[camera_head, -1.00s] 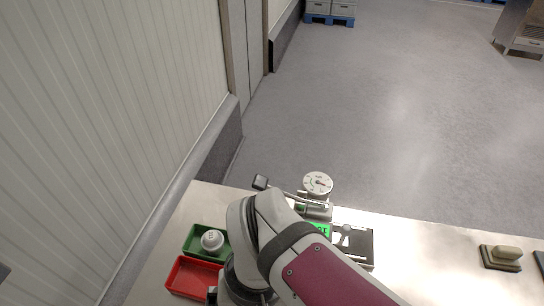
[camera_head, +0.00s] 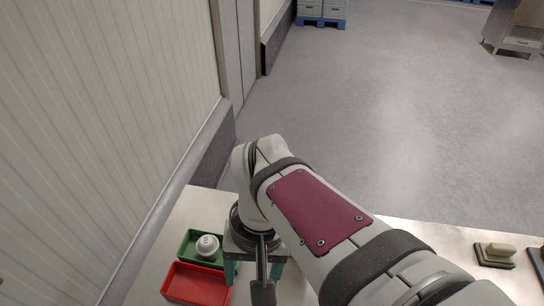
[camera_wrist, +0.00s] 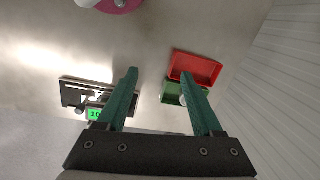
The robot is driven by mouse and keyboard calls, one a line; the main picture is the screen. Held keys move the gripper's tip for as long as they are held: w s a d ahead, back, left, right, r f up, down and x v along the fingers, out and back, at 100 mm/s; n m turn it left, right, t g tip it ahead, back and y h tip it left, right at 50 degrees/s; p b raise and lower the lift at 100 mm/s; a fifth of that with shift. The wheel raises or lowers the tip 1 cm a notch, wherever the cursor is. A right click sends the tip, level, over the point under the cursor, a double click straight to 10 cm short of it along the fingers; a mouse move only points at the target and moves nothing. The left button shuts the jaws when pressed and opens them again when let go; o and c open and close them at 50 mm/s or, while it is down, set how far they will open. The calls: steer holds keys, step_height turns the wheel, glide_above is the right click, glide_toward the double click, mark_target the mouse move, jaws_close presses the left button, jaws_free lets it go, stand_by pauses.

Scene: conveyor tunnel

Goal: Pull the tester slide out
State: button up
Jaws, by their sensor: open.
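The tester shows in the wrist view as a flat dark unit (camera_wrist: 70,95) with a lit green display (camera_wrist: 95,114), left of my gripper. Its pale parts beside the display are small, and I cannot tell how far its slide is in or out. My left finger partly covers its right side. My gripper (camera_wrist: 160,76) is open and empty, its two teal fingers well apart over bare table. It also shows in the head view (camera_head: 254,282), beneath my wrist. In the head view my arm hides the tester.
A red tray (camera_head: 190,286) and a green tray (camera_head: 187,247) holding a round white piece (camera_head: 207,247) lie left of my gripper in the head view. A ribbed wall runs along the left.

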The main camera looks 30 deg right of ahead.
steer(key=shift+m, duration=0.9)
steer(key=w+d, duration=0.1)
steer(key=d, duration=0.1)
steer(key=w+d, duration=0.2)
steer(key=d, duration=0.1)
steer(key=w+d, duration=0.1)
steer(key=d, duration=0.2)
steer(key=shift+w+d+r, duration=0.2)
steer(key=shift+w+r, duration=0.1)
steer(key=shift+c, duration=0.3)
steer(key=d+f+m+h, duration=0.1)
steer(key=d+f+m, duration=0.15)
steer(key=d, duration=1.65)
steer(key=f, duration=1.5)
steer(key=shift+s+f, duration=0.15)
steer(key=shift+s, duration=0.1)
jaws_close()
